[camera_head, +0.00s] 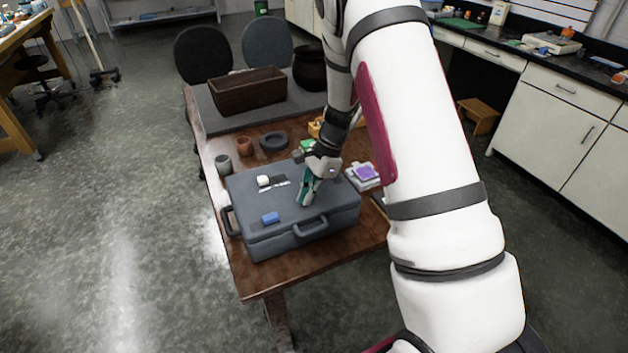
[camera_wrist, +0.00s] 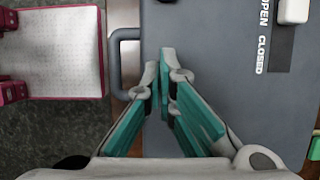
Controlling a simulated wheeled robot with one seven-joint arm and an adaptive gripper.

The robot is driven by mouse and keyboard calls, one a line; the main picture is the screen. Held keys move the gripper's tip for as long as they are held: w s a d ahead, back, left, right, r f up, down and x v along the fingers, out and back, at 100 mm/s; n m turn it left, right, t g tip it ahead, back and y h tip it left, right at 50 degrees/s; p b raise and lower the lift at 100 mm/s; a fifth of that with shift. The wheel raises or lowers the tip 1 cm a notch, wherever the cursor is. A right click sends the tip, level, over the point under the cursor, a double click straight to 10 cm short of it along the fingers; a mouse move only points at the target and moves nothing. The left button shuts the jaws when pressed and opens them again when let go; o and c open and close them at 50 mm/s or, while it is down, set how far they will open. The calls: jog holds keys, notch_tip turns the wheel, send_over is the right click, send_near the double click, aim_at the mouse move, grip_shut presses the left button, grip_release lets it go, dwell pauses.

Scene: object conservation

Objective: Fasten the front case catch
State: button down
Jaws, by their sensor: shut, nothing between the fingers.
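A grey-blue case (camera_head: 335,207) lies closed-looking on the wooden table, with a carrying handle (camera_head: 311,227) on its front side; the case also fills the right of the wrist view (camera_wrist: 225,60). On its lid a white block (camera_head: 263,181) sits at the left end of a dark slot. In the wrist view the white block (camera_wrist: 293,10) is beside the word OPEN, with CLOSED further along. A blue block (camera_head: 270,217) is near the lid's front edge. My gripper (camera_head: 305,203) is shut and empty over the lid's front, right of both blocks; whether it touches is unclear.
Behind the case stand a grey cup (camera_head: 224,164), a terracotta cup (camera_head: 245,146), a black ring (camera_head: 274,142) and a brown trough (camera_head: 247,92). A purple-topped item (camera_head: 367,172) is close on the right. The table's front-left strip (camera_head: 262,282) is bare.

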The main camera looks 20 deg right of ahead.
aim_at(275, 215)
jog(key=shift+x, duration=0.9)
jog(key=a+p, duration=0.1)
jog(key=a, duration=0.1)
jog(key=shift+s+a, duration=0.1)
jog(key=shift+a, duration=0.15)
jog(key=shift+a+f, duration=0.1)
jog(key=shift+a, duration=0.65)
jog(key=shift+a, duration=1.9)
